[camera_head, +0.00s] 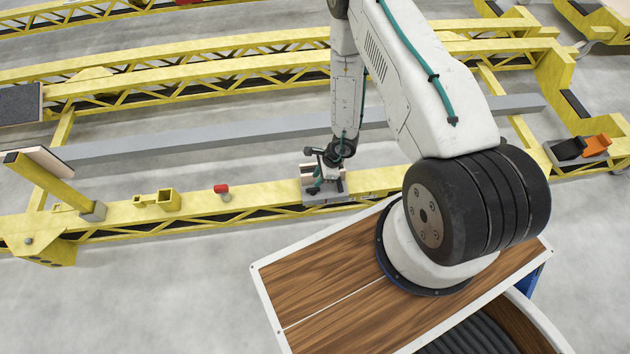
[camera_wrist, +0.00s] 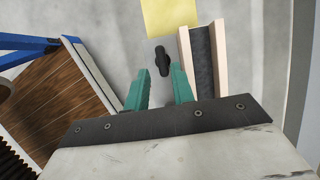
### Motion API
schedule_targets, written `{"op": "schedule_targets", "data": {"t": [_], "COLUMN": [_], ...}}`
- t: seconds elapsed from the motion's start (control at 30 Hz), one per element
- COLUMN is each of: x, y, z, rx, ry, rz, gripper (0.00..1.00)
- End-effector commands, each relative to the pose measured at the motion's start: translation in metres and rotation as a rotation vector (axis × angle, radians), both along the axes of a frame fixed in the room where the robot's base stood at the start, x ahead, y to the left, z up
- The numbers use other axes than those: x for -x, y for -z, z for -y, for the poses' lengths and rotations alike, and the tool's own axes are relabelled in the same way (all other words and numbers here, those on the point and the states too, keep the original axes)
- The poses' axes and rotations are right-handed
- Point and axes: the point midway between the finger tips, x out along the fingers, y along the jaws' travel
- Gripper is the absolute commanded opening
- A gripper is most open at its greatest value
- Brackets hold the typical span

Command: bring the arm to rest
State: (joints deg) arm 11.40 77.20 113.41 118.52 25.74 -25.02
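My arm reaches down to the near yellow trolley beam (camera_head: 130,213). My gripper (camera_head: 322,172) is small in the head view, just over a fixture with a grey plate (camera_head: 325,198) and pale blocks. In the wrist view my gripper (camera_wrist: 160,95) shows two green fingers, spread apart with a gap between them. A black handle (camera_wrist: 162,60) on the grey plate shows past the fingertips, in line with the gap. No finger is seen closed on it. Whether the fingers touch anything is hard to tell. A pale channel with dark lining (camera_wrist: 204,62) lies right of the fingers.
A red-topped knob (camera_head: 221,189) and a yellow bracket (camera_head: 167,199) stand on the beam to the left. An orange clamp (camera_head: 597,146) sits at the far right. More yellow trolley frames (camera_head: 200,75) lie behind. Grey floor (camera_head: 150,300) is clear at the front left.

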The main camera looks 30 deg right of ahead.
Motion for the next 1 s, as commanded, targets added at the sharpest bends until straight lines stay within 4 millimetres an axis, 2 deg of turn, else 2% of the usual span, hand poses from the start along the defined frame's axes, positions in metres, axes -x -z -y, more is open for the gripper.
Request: {"op": "schedule_targets", "data": {"t": [0.57, 0.67, 0.77, 0.87, 1.0], "x": [0.0, -0.001, 0.01, 0.016, 0.007], "y": [-0.001, -0.004, -0.01, -0.033, -0.089], "z": [0.0, -0.006, -0.02, -0.036, -0.054], "rx": [-0.001, -0.035, -0.098, -0.177, -0.276], "ry": [0.005, 0.006, -0.046, -0.133, -0.284], "rz": [-0.002, 0.008, 0.007, 0.025, 0.08], "gripper": [0.25, 0.25, 0.25, 0.25, 0.25]}}
